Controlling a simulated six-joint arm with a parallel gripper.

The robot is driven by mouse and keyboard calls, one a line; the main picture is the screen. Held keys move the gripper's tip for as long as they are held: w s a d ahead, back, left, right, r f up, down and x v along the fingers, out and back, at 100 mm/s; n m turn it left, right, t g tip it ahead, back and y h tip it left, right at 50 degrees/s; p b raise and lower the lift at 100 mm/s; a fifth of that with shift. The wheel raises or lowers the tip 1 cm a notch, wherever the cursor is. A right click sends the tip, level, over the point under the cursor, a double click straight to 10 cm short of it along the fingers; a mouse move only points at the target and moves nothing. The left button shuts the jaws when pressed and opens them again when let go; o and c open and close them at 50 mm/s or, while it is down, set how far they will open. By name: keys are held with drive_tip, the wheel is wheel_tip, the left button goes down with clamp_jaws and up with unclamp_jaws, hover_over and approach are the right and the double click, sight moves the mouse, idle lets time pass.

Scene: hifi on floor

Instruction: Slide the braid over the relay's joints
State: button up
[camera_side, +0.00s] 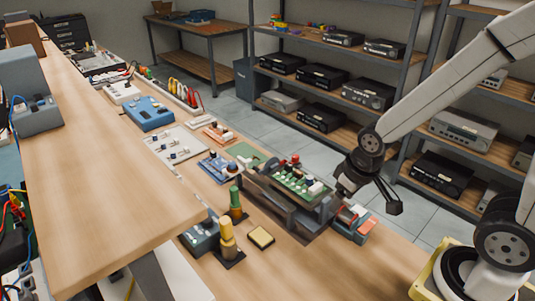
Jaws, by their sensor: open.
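A green circuit board (296,184) sits in a dark grey holder (262,193) on the wooden bench. It carries several small parts, among them a red one and a white one. I cannot tell which part is the relay, and its joints are not visible. My gripper (366,204) is open and empty, just right of the board, its fingers pointing down. Under and beside it is a small blue-and-red item (360,229) with something reddish on top. I cannot make out the braid for sure.
A yellow-handled tool (227,237) and a green-handled tool (236,200) stand in front of the holder. A small yellow pad (261,237) lies nearby. Several boards and a blue box (148,113) line the bench behind. Bare wood lies at the front right.

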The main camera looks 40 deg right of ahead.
drive_tip(key=o, duration=0.4)
drive_tip(key=shift+w, duration=0.1)
drive_tip(key=m+g, duration=0.2)
drive_tip(key=m, duration=1.4)
approach(242, 159)
drive_tip(key=shift+s+f, duration=0.35)
drive_tip(key=shift+s, duration=0.15)
drive_tip(key=shift+w+f+m+g, duration=0.35)
drive_tip(key=shift+w+m, duration=0.4)
drive_tip(key=shift+m, duration=0.25)
drive_tip(key=shift+f, duration=0.2)
drive_tip(key=shift+f, duration=3.75)
